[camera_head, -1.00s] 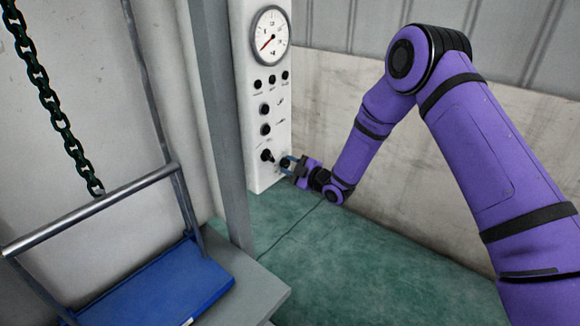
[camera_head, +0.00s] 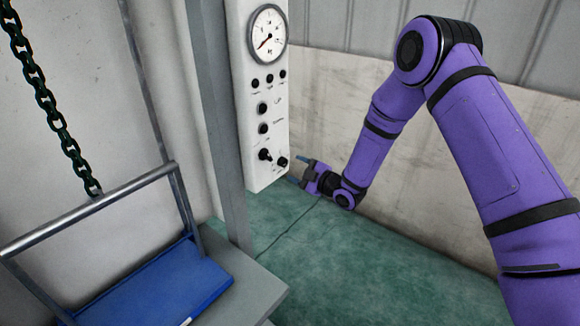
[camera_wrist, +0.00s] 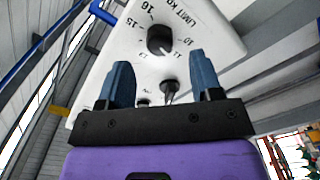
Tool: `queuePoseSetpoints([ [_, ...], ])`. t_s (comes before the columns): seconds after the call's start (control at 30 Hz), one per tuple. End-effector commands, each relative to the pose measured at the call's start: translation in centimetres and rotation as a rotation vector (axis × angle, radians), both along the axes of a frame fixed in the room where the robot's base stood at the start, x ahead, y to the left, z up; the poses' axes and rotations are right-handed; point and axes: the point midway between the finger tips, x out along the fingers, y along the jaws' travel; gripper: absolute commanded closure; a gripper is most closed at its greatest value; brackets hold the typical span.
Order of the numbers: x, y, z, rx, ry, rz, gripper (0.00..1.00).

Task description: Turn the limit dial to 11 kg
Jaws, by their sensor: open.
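The limit dial (camera_wrist: 160,38) is a black round knob on the white control panel, under the lettering "LIMIT KG". A light mark at its lower right edge seems to point toward the 11, but it is small. In the head view the dial (camera_head: 282,162) is the panel's lowest right knob. My gripper (camera_head: 297,169) is open and empty, just right of the dial and apart from it. In the wrist view its two blue fingers (camera_wrist: 160,58) stand apart, below and to either side of the dial.
A black toggle lever (camera_wrist: 169,91) sits close to the dial; it also shows in the head view (camera_head: 265,155). More knobs and a round gauge (camera_head: 268,35) are above. A grey post (camera_head: 217,120), blue platform (camera_head: 160,285) and chain (camera_head: 55,120) are left.

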Motion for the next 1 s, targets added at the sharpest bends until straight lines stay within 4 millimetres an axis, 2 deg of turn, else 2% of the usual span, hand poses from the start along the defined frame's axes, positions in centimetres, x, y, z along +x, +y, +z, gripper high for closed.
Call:
queuePoseSetpoints([
  [0.2, -2.5, -3.3, 0.0, -0.001, 0.002, -0.003, 0.41],
  [0.4, -3.8, -5.0, -0.1, -0.002, 0.001, -0.002, 0.41],
  [0.83, -4.1, -5.4, 0.0, -0.003, 0.001, -0.002, 0.41],
  [1.0, -3.5, -6.0, 1.7, -0.034, 0.023, -0.028, 0.41],
])
